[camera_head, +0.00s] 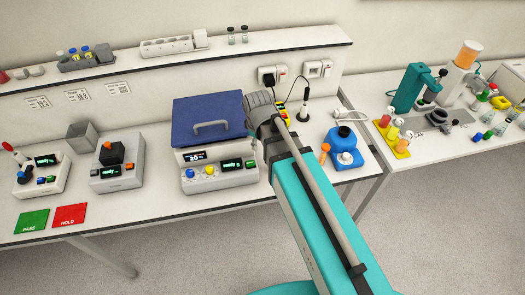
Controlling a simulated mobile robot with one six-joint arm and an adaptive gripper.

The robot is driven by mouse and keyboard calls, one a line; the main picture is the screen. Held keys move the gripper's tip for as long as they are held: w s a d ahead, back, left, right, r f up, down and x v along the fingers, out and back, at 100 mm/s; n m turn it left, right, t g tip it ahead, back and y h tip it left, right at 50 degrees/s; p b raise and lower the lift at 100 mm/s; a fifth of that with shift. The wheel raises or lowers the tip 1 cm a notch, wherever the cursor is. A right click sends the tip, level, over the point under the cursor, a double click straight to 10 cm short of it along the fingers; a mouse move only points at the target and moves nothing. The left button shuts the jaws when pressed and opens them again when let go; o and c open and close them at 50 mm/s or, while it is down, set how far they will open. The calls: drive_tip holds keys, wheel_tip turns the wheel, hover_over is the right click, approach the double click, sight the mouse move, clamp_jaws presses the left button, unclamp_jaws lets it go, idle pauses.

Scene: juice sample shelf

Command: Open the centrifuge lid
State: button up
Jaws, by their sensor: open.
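The centrifuge (222,178) stands on the white bench, a light grey box with a small display and knobs on its front. Its blue lid (190,112) lies shut on top, with a grey bar handle (210,127) near its front edge. My teal and grey arm reaches up from the lower right, and its dark grey joint is in front of the lid's right side, covering part of the right edge. I cannot make out my gripper or its fingers in this view.
Left of the centrifuge are a device with a black block (111,154), a grey open box (82,137), and green (32,221) and red (69,215) cards. A blue device (341,149) stands right of my arm. A shelf (235,47) with racks runs behind.

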drive_tip(key=shift+s+d+f+m+b, duration=0.3)
drive_tip(key=shift+d+f+m+b, duration=0.1)
drive_tip(key=shift+d+f, duration=0.2)
drive_tip(key=shift+d, duration=0.15)
drive_tip(key=c, duration=0.4)
drive_tip(key=shift+d+f, duration=0.25)
drive_tip(key=shift+c, duration=0.9)
drive_tip(key=s+d+f+m+b, duration=0.1)
drive_tip(key=d+f+m+b, duration=0.2)
drive_tip(key=d, duration=0.2)
drive_tip(key=s+d+f+m+g+b, duration=0.1)
drive_tip(key=s+d+f+m+b, duration=0.1)
drive_tip(key=d, duration=0.4)
drive_tip(key=s+d+f+m+b, duration=0.2)
drive_tip(key=d+f+m+b, duration=0.3)
drive_tip(key=shift+d, duration=0.3)
clamp_jaws()
drive_tip(key=shift+s+d+m, duration=0.15)
drive_tip(key=shift+d+m, duration=0.25)
drive_tip(key=shift+m, duration=0.1)
drive_tip(key=shift+a, duration=0.15)
